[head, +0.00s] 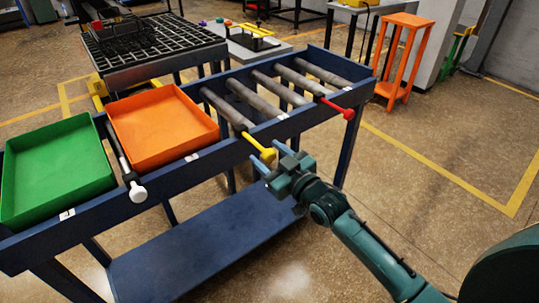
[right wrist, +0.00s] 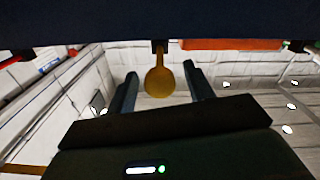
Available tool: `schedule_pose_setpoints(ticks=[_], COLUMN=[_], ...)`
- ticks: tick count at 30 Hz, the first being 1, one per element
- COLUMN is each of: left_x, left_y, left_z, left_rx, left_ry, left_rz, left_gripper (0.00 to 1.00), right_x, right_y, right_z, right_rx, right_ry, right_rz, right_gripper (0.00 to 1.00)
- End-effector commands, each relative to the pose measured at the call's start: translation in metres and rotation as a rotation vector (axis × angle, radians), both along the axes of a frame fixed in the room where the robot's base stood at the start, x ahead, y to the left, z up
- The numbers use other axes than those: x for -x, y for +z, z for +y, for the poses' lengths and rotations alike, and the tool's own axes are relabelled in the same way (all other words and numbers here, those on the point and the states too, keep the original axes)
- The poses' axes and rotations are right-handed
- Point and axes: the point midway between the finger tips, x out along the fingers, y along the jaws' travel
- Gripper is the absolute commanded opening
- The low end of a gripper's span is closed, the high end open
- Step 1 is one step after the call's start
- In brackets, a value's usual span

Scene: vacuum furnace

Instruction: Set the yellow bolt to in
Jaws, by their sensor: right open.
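The yellow bolt (head: 262,149) sticks out of the front rail of the blue roller table (head: 223,152), with its round knob toward me. My right gripper (head: 267,159) is open at the knob, its fingers pointing at the rail. In the right wrist view the yellow bolt (right wrist: 160,80) hangs between the two spread fingers (right wrist: 162,85), with a gap visible on each side. The rail is the dark band across the top there. My left gripper is not in view.
A white-knobbed bolt (head: 138,193) and a red bolt (head: 348,113) also stick out of the front rail. An orange tray (head: 160,130) and a green tray (head: 55,172) sit on the table; bare rollers (head: 253,97) are to the right.

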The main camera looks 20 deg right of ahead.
Motion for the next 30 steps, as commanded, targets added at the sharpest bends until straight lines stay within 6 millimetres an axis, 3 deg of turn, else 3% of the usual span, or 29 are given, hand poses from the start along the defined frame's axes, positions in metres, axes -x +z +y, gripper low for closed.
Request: schedule_pose_setpoints(ticks=[8, 26, 30], left_x=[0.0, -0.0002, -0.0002], left_y=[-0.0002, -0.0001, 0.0], left_z=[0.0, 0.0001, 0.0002], left_rx=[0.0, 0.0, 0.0], left_ry=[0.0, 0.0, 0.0], left_rz=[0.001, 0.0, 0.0], left_gripper=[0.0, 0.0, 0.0], right_x=[-0.001, -0.0007, -0.0006], right_y=[-0.0003, -0.0004, -0.0004], right_z=[0.0005, 0.0004, 0.0004], right_rx=[0.0, 0.0, 0.0], right_ry=[0.0, 0.0, 0.0], right_rz=[0.001, 0.001, 0.001], right_gripper=[0.51, 0.02, 0.0])
